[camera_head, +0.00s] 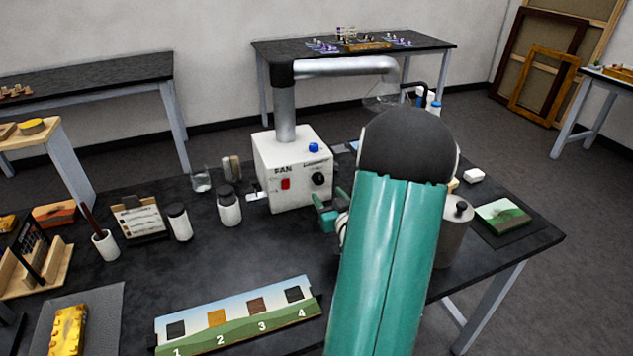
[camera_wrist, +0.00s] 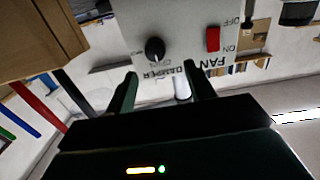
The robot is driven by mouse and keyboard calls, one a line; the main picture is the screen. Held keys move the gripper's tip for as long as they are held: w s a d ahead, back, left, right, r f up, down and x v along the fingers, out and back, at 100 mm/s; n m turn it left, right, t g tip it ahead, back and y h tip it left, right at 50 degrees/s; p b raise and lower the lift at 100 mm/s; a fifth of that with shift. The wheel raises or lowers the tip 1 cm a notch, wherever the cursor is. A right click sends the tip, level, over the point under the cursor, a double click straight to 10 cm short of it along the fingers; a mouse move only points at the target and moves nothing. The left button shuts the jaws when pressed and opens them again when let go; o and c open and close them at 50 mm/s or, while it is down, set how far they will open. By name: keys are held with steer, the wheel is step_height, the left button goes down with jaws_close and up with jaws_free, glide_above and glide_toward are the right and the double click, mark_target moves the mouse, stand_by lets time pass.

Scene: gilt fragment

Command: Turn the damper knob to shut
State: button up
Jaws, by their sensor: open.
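The damper knob (camera_head: 318,179) is a round black knob on the front of the white fan box (camera_head: 275,192). In the wrist view the knob (camera_wrist: 155,49) has a pale pointer mark and sits beside the upside-down DAMPER label. My gripper (camera_head: 328,211) is just in front of the box, below and right of the knob in the head view. In the wrist view my gripper (camera_wrist: 159,76) is open, its two green fingers apart with nothing between them. The knob lies beyond the fingertips, and no contact shows. My arm hides part of the bench right of the box.
A red fan switch (camera_head: 285,184) is left of the knob, and a blue button (camera_head: 314,147) is on the box top. A silver duct (camera_head: 285,112) rises from it. White jars (camera_head: 229,209) stand left. A numbered painted strip (camera_head: 238,316) lies in front. A metal canister (camera_head: 455,232) stands right.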

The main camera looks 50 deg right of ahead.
mark_target(320, 180)
steer(key=x, duration=0.7)
steer(key=shift+s+d, duration=0.15)
steer(key=shift+d, duration=0.2)
steer(key=c, duration=1)
steer(key=shift+o, duration=0.2)
